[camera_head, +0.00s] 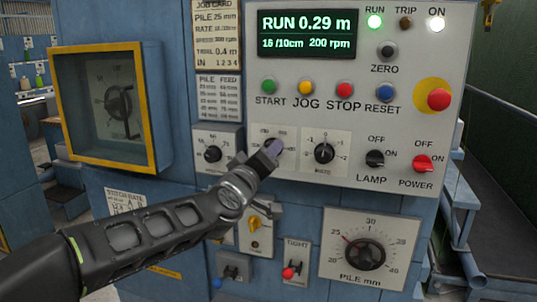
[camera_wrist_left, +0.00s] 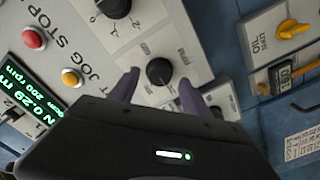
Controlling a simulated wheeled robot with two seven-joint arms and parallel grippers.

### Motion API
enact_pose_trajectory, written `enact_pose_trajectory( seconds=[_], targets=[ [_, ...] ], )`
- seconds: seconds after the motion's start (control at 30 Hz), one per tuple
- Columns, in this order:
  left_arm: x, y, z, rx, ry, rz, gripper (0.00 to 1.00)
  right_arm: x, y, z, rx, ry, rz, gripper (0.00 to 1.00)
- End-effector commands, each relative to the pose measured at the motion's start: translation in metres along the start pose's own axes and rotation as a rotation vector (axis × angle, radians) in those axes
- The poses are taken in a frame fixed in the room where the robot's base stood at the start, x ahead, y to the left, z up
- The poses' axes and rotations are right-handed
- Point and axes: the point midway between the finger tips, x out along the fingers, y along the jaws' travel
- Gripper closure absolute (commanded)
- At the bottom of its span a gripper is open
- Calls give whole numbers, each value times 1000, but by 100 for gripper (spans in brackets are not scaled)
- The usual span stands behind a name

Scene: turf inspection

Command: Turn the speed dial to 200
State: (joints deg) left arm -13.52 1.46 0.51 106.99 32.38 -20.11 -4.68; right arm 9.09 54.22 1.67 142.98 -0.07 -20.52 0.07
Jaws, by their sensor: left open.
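The speed dial appears to be the black knob (camera_wrist_left: 160,72) on a white plate in the left wrist view. In the head view its plate (camera_head: 284,133) is largely covered by my left gripper (camera_head: 271,150), and the pointer cannot be read. My left gripper (camera_wrist_left: 157,92) is open, with one finger on each side of the knob. I cannot tell whether the fingers touch it. My right gripper is not in view.
Another black knob (camera_head: 324,153) sits close to the right of the gripper, and a smaller dial (camera_head: 212,154) to its left. START, JOG, STOP and RESET buttons line up above. A large pile dial (camera_head: 369,252) is below. A yellow-framed window (camera_head: 106,108) stands at left.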

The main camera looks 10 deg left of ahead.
Motion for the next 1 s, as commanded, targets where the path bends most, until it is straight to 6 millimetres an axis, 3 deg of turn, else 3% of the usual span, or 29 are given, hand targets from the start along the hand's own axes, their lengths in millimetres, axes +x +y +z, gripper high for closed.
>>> enact_pose_trajectory(
  seconds=[0.1,0.3,0.77,0.87,1.0],
  targets=[
    [-22,0,-1,-1,1,2,44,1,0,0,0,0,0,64],
    [-47,0,0,0,0,1,44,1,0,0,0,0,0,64],
    [-51,1,1,-2,-2,5,44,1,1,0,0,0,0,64],
    [-52,-4,20,45,-35,11,44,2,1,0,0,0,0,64],
    [-44,-31,78,117,-138,-17,44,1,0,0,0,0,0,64]
  ],
)
